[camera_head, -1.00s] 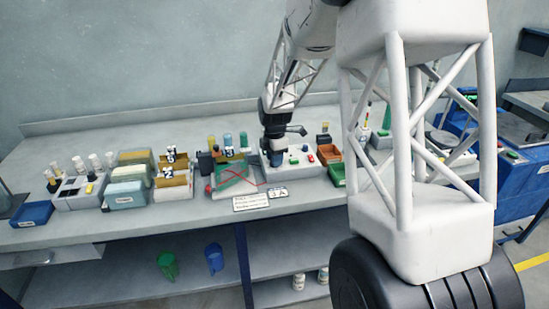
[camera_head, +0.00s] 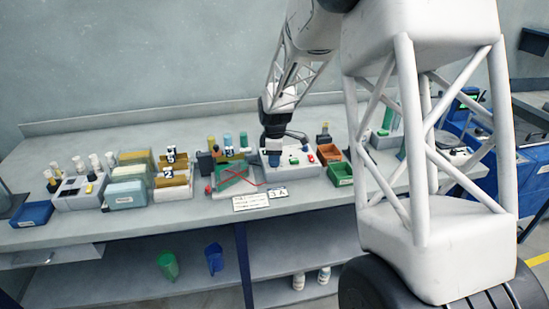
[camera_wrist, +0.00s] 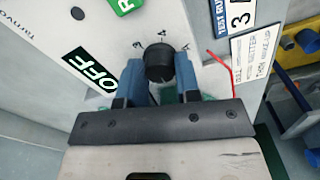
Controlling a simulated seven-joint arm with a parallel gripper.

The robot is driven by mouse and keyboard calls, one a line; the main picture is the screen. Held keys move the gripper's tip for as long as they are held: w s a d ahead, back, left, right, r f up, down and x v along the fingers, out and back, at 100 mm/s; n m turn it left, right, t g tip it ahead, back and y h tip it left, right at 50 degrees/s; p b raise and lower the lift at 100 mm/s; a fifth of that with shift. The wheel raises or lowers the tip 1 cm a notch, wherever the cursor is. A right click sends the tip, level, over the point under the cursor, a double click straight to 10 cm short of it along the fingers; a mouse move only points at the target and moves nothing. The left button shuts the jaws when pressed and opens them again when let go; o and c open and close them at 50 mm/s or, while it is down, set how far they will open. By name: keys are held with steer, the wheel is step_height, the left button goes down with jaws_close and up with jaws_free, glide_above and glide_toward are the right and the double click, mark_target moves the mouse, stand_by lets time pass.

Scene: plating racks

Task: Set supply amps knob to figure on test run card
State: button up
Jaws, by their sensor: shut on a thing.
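The black knob (camera_wrist: 159,62) stands on the pale supply panel in the wrist view, with small printed figures around it, a 4 among them. My gripper (camera_wrist: 159,72) has its two blue fingers on either side of the knob and is shut on it. The knob's exact pointer setting is not clear to me. The test run card (camera_wrist: 240,18) lies beyond the panel edge and shows a large 3; in the head view the card (camera_head: 278,193) reads 3 A. The supply box (camera_head: 305,170) sits on the bench under my gripper (camera_head: 272,157), which hides the knob there.
A written card (camera_head: 251,203) lies at the bench front. An orange bin (camera_head: 328,153) and green bin (camera_head: 338,174) stand right of the supply.

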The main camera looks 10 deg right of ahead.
steer(key=m, duration=0.4)
steer(key=shift+m, duration=0.3)
steer(key=m, duration=0.3)
steer(key=shift+m, duration=0.3)
steer(key=m, duration=1.4)
steer(key=shift+m, duration=0.3)
steer(key=m, duration=0.7)
steer(key=o, duration=0.9)
